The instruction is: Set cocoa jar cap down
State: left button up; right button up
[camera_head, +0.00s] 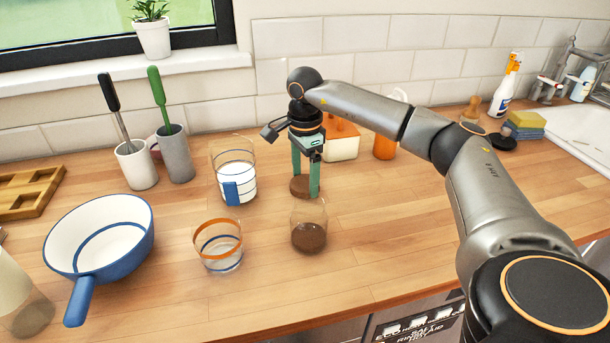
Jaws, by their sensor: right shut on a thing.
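The cocoa jar cap (302,188) is a round brown disc between the fingertips of my right gripper (305,184). The gripper points down with its two green fingers shut on the cap. The cap is at or just above the wooden counter; I cannot tell whether it touches. The cocoa jar (309,236) is a clear glass with dark brown powder at the bottom. It stands uncapped in front of the cap, nearer to me. My left gripper is out of view.
A blue-and-white pan (85,285) is at left. An orange-and-white container (342,147) stands behind. The counter right of the jar is clear.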

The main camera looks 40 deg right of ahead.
aim_at(305, 183)
jog(key=o, duration=1.5)
jog(key=shift+f, duration=0.1)
notch_tip(305, 183, up, 12)
jog(key=shift+r+p, duration=0.2)
jog(key=shift+p, duration=0.3)
